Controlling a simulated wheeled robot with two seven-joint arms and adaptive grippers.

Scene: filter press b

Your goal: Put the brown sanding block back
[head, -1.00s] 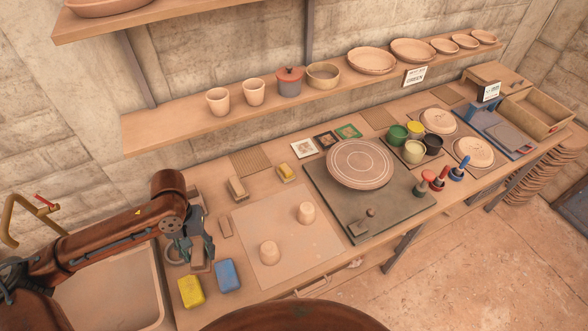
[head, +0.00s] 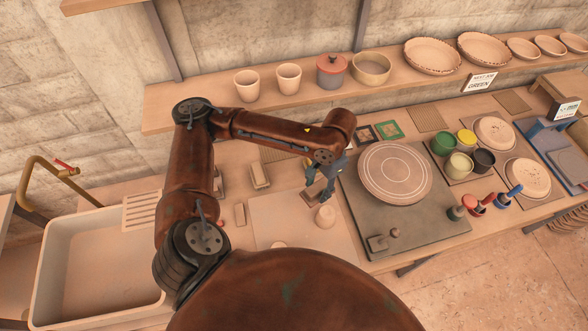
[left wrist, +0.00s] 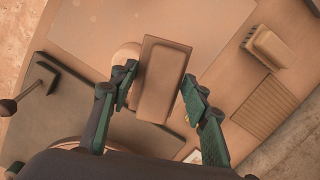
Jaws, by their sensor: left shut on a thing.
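My left gripper (head: 325,178) is shut on the brown sanding block (left wrist: 163,80). In the left wrist view its green-padded fingers (left wrist: 158,88) stand at the two long sides of the block. In the head view the held block (head: 311,197) shows below the fingers, over the pale board (head: 275,228) and left of the wheel. My right gripper is out of view.
The round wheel (head: 395,172) on its dark slab (head: 430,222) is close right of the gripper. A wooden block (head: 260,176) and a small brown piece (head: 240,214) lie left of it. Ribbed mat (left wrist: 265,106) is bare. A shelf (head: 210,108) with pots runs behind; the sink (head: 95,262) is left.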

